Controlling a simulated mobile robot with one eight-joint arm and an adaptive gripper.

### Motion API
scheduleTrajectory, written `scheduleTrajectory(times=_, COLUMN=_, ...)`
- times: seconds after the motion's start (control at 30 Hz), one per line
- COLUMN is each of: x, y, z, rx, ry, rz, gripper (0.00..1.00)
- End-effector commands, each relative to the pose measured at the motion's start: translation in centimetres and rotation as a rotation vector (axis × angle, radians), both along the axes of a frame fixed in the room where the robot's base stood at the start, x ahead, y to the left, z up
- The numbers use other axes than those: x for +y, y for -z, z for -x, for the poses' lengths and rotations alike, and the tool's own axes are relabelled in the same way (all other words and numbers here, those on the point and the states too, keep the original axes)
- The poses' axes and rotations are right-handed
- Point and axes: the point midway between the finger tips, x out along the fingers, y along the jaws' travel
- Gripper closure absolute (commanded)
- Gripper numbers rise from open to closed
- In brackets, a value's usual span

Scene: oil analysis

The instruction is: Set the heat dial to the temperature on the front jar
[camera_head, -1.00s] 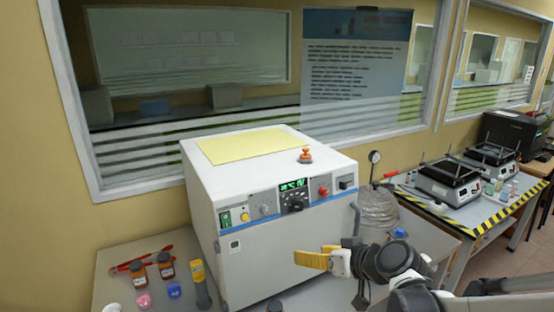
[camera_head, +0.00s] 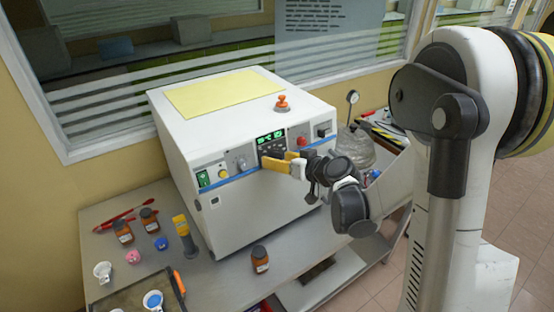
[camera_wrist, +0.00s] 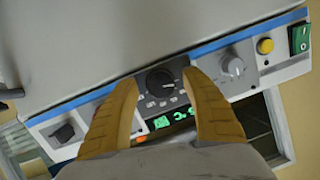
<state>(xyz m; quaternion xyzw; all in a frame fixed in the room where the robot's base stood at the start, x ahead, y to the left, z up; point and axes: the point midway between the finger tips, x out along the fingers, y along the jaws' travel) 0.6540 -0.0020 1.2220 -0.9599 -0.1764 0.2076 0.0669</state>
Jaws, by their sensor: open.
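The white heater box (camera_head: 255,190) stands on the table with its control panel facing front. A green display (camera_head: 270,137) sits above a black dial, which I take as the heat dial; it shows clearly in the wrist view (camera_wrist: 160,79). My gripper (camera_head: 272,158) is at the panel in front of this dial. In the wrist view the yellow fingers (camera_wrist: 159,82) are open, one on each side of the dial; contact cannot be told. The front jar (camera_head: 260,260), brown with a dark lid and pale label, stands before the box. Its label is too small to read.
A grey knob (camera_wrist: 233,66), a yellow button (camera_wrist: 265,46) and a green switch (camera_wrist: 299,38) share the panel. Two more brown jars (camera_head: 123,232) (camera_head: 149,219) stand at left, near a yellow handheld tool (camera_head: 183,232). A dark tray (camera_head: 115,298) lies at front left.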

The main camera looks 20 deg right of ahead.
Motion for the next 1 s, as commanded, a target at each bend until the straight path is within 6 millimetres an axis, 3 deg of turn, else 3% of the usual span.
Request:
scheduleTrajectory(times=0.37, x=0.27, y=0.22, z=-0.55, rx=0.0, ry=0.0, rz=0.0, gripper=0.46)
scheduleTrajectory(times=0.53, x=0.27, y=0.21, z=-0.54, rx=0.0, ry=0.0, rz=0.0, gripper=0.97)
scheduleTrajectory(times=1.0, x=0.25, y=0.33, z=-0.55, rx=0.011, ry=0.007, rz=-0.032, gripper=0.98)
